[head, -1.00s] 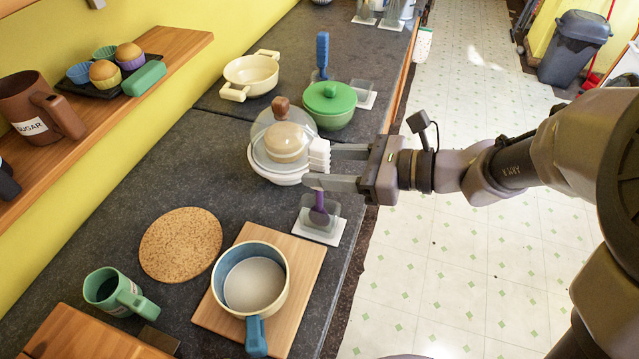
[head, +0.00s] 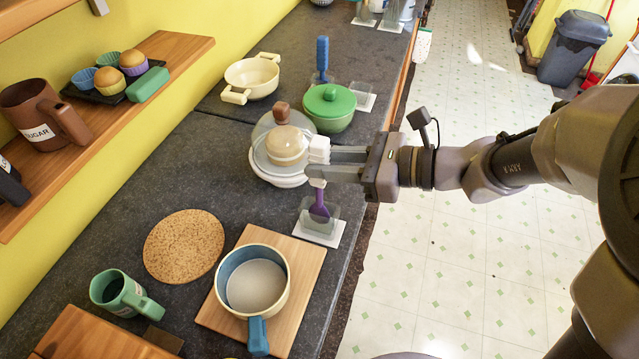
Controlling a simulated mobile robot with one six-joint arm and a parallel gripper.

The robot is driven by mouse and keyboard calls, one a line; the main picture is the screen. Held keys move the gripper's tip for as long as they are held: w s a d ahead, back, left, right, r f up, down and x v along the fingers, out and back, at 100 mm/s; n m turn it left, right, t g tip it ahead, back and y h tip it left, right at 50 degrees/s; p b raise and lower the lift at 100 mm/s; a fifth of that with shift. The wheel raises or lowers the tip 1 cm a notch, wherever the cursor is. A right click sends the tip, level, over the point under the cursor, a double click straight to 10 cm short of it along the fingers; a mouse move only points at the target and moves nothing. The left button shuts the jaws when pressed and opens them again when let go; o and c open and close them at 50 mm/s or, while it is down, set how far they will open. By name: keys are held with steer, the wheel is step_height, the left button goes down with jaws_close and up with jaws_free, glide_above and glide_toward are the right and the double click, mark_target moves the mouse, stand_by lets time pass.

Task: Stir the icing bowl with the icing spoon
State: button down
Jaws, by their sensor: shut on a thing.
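My gripper (head: 337,160) is shut on the white handle (head: 319,150) at the right side of a white bowl (head: 277,180). A clear dome lid (head: 266,143) with a brown knob covers the bowl. A beige rounded form shows through the lid. A purple spoon or spatula (head: 319,207) stands in a clear holder on a white base, just below my gripper. A blue-handled utensil (head: 322,53) stands in another holder farther back. A blue-and-cream pan (head: 254,316) with pale contents sits on a wooden board. Which bowl holds icing I cannot tell.
A green lidded pot (head: 331,107) stands close behind the bowl, with a cream pot (head: 251,76) to its left. A cork mat (head: 184,246) and green mug (head: 124,294) lie at front left. A wooden shelf (head: 178,60) overhangs the left side.

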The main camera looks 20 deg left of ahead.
mark_target(322, 141)
steer(key=shift+r+p, duration=2.1)
steer(key=shift+r, duration=0.4)
steer(key=shift+r+p, duration=2.2)
steer(key=shift+r, duration=0.35)
